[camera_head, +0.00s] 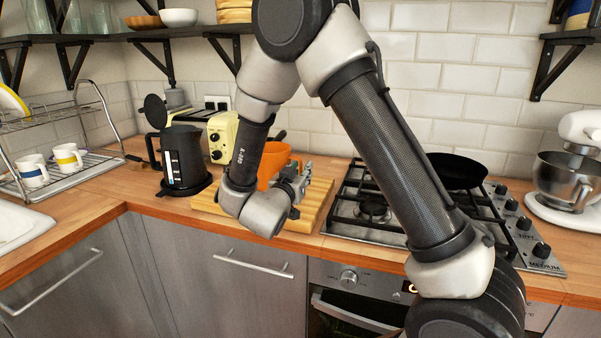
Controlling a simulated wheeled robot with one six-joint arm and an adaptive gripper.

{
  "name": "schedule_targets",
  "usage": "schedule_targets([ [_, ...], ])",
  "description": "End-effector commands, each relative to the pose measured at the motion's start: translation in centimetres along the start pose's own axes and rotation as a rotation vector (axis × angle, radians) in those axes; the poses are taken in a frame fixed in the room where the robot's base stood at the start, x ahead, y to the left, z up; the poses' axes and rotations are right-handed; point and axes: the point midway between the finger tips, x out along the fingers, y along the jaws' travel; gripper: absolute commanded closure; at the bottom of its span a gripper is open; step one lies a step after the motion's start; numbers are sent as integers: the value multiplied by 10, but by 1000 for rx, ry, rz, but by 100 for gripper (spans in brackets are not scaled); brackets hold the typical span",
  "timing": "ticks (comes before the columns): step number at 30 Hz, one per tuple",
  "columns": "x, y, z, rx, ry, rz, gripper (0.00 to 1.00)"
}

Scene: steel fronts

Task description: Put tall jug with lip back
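An orange vessel (268,163), possibly the jug, is at the wooden board on the counter. My arm and gripper cover much of it, so its full height and any lip are hidden. My gripper (301,180) is in front of and at the right side of the orange vessel, low over the board. Its fingers are small and partly hidden by my wrist. I cannot tell whether they are open or shut, or whether they touch the vessel.
The wooden board (318,205) lies left of the gas hob (345,221), with a black pan (457,170) on it. A black kettle (183,157) and yellow toaster (222,134) stand left. A dish rack (84,164) with mugs and a stand mixer (568,175) flank them. Shelves hang above.

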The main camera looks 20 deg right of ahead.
Motion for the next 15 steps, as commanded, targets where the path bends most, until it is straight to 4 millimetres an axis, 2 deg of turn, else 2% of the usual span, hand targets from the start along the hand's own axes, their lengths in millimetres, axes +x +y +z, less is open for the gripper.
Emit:
schedule_targets([
  [4,-1,0,-3,1,1,-1,73],
  [7,-14,-2,-3,0,0,-5,73],
  [15,-74,-2,-3,-1,0,-6,73],
])
